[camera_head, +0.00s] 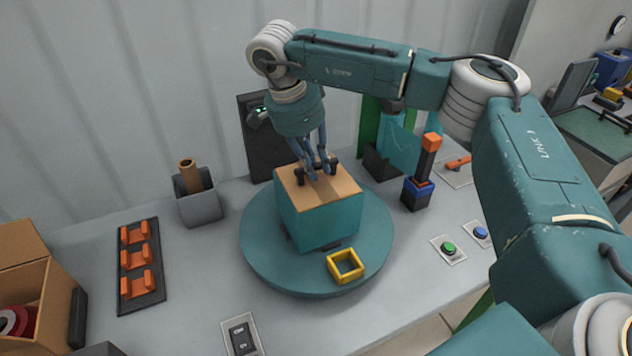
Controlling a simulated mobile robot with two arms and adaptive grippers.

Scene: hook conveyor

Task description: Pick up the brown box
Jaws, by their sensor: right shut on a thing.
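A box with a brown top and teal sides (318,220) sits over the round teal turntable (270,276) in the middle of the table. My right gripper (317,174) points down at the box's top and is shut on the box, at the dark fittings on the top face. I cannot tell whether the box rests on the turntable or is slightly raised. My left gripper is not in view.
A yellow square frame (345,266) lies on the turntable's front edge. A grey bin (199,209) and an orange-pegged rack (138,264) stand left. A dark holder with an orange-topped stick (417,194) and green (448,247) and blue (481,233) buttons are right.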

